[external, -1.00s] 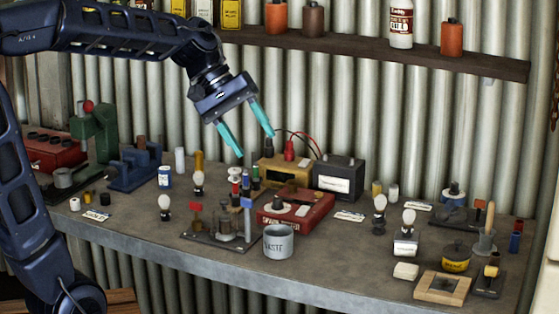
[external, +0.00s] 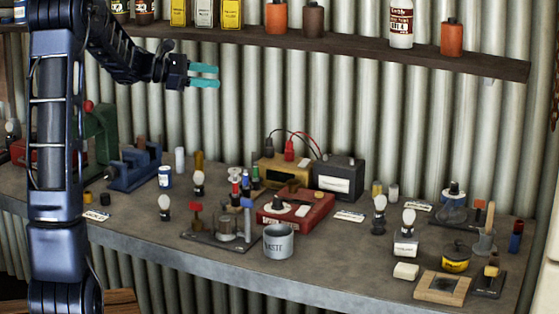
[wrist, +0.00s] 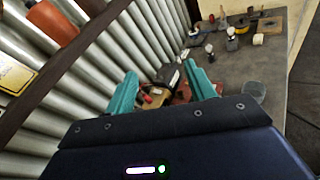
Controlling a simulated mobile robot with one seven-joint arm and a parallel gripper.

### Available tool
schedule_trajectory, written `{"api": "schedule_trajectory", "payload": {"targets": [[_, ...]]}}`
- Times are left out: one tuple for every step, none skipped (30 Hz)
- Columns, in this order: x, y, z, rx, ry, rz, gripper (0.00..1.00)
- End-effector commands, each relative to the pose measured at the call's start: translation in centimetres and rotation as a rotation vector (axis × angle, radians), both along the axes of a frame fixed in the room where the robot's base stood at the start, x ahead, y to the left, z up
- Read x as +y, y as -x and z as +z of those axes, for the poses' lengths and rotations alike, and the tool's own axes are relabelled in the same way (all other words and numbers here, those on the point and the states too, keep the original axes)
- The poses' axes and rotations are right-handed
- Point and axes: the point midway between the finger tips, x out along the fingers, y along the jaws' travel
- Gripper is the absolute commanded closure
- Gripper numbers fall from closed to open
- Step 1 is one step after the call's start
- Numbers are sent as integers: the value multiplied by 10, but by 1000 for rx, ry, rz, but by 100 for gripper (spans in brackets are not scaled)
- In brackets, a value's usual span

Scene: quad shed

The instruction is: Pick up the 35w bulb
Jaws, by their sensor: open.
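Several white bulbs with dark bases stand upright on the workbench. Two are on the left, a front one (external: 165,203) and one farther back (external: 198,180). Two are on the right, one on a dark stand (external: 380,203) and one above a white-labelled block (external: 408,217). Their wattage markings are too small to read, so I cannot tell which is the 35w bulb. My gripper (external: 214,77) is open and empty, high above the left part of the bench in front of the corrugated wall. In the wrist view my gripper (wrist: 160,72) has both teal fingers spread, with nothing between them.
A grey waste cup (external: 279,243) stands at the bench's front edge. A red tester box (external: 318,205), yellow box (external: 270,172) and black box (external: 340,178) with cables fill the middle. A shelf (external: 460,58) with bottles runs above. Bare bench (external: 330,245) lies right of the cup.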

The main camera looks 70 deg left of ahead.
Motion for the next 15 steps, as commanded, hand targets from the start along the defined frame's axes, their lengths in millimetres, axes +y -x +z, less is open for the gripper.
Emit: {"api": "schedule_trajectory", "payload": {"targets": [[27, 14, -5, -24, 42, 53, 45], [40, 21, -7, -40, 65, 79, 45], [57, 30, -9, -61, 94, 113, 45], [68, 36, -10, -75, 114, 136, 45], [79, 43, -11, -89, 132, 157, 45], [92, 52, -14, -108, 156, 186, 45], [102, 59, -15, -120, 173, 205, 45], [111, 65, -16, -134, 188, 224, 45], [123, 75, -18, -152, 207, 249, 45], [132, 81, -20, -165, 223, 266, 45], [140, 89, -22, -177, 239, 284, 45], [152, 98, -24, -195, 257, 308, 45], [160, 105, -26, -208, 269, 325, 45], [164, 108, -32, -215, 281, 334, 45], [160, 105, -50, -211, 283, 328, 45]]}}
